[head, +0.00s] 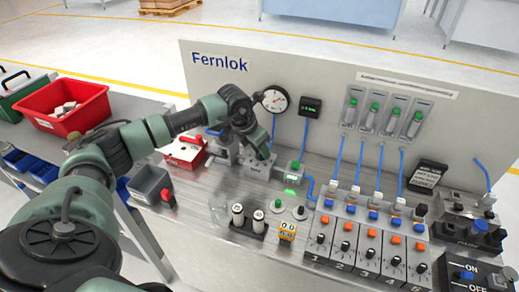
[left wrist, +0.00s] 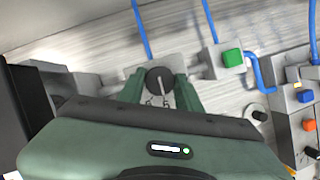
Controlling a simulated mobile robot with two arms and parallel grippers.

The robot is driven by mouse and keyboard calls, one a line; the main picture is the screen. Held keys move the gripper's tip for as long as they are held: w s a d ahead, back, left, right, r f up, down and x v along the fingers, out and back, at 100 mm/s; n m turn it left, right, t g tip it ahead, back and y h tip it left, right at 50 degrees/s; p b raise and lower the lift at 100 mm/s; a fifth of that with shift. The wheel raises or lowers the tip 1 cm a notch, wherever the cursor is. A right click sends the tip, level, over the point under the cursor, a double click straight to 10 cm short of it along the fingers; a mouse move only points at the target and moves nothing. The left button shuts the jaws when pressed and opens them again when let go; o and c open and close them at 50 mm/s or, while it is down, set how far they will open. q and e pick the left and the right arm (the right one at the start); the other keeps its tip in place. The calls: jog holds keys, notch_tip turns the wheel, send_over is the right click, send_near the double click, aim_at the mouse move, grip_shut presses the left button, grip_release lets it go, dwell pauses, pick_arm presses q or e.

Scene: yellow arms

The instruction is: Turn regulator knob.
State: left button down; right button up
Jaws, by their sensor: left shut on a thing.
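The dark round regulator knob (left wrist: 160,80) with a light pointer line shows in the left wrist view. It sits on a grey block (head: 261,171) on the steel bench, below the round gauge (head: 273,98). My left gripper (left wrist: 160,90) has its two green fingers on either side of the knob and is shut on it. In the head view my left gripper (head: 258,154) reaches down onto the block, and the arm and fingers hide the knob there. My right gripper is not in view.
A green-button block (head: 296,172) with blue tubing stands just right of the regulator. A red box (head: 183,150) is to the left. Black and white cylinders (head: 248,218) stand in front, and numbered switch modules (head: 368,240) are at right. The back panel (head: 330,75) rises behind.

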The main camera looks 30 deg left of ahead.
pick_arm(q)
jog(key=shift+n+y+b, duration=0.65)
jog(key=shift+n+y, duration=0.05)
jog(key=shift+n, duration=1)
jog(key=shift+r, duration=0.1)
jog(key=c, duration=1)
grip_release()
jog(key=shift+o, duration=0.2)
jog(key=b+v, duration=0.2)
jog(key=v, duration=0.5)
jog(key=shift+s+r, duration=0.2)
jog(key=shift+r, duration=0.15)
jog(key=shift+d+f, duration=0.1)
